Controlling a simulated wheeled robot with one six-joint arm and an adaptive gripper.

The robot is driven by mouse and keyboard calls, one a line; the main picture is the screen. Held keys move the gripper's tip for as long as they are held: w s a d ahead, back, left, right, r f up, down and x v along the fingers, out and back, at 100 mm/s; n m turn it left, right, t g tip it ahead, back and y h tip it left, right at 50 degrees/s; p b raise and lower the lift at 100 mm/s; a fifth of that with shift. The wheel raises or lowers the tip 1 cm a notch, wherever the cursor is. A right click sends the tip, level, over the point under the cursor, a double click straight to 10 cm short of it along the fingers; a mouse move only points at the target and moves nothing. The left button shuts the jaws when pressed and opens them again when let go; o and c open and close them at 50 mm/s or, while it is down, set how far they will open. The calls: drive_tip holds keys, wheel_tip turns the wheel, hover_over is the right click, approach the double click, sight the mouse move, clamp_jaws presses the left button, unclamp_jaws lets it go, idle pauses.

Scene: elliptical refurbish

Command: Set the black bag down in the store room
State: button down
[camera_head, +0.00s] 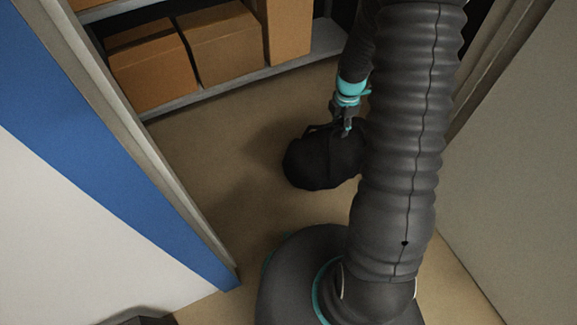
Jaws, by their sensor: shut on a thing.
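The black bag (318,162) is a dark, rounded bundle in the middle of the head camera view, beyond the doorway. My gripper (345,127) is shut on the top of the bag, which hangs below it. My arm covers part of the view to the right of the bag. I cannot tell whether the bag's underside touches the floor. The store room floor (205,170) is tan and bare around the bag, with a dark shadow to its left.
A grey shelf (255,76) at the back holds cardboard boxes (222,45). A blue and white wall (90,190) with a door frame stands on the left, and a grey wall or door (520,160) on the right. Free floor lies left of the bag.

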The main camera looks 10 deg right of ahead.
drive_tip(key=w+a+f, duration=0.2)
drive_tip(key=a, duration=0.1)
drive_tip(key=w+a+f, duration=0.2)
drive_tip(key=a, duration=0.1)
drive_tip(key=w+a+f+b, duration=0.1)
drive_tip(key=w+a+f, duration=0.2)
drive_tip(key=shift+a, duration=0.1)
drive_tip(key=shift+f, duration=1.9)
drive_tip(key=shift+f+b, duration=0.15)
drive_tip(key=shift+b, duration=0.15)
drive_tip(key=c, duration=0.7)
unclamp_jaws()
drive_tip(key=shift+c, duration=0.2)
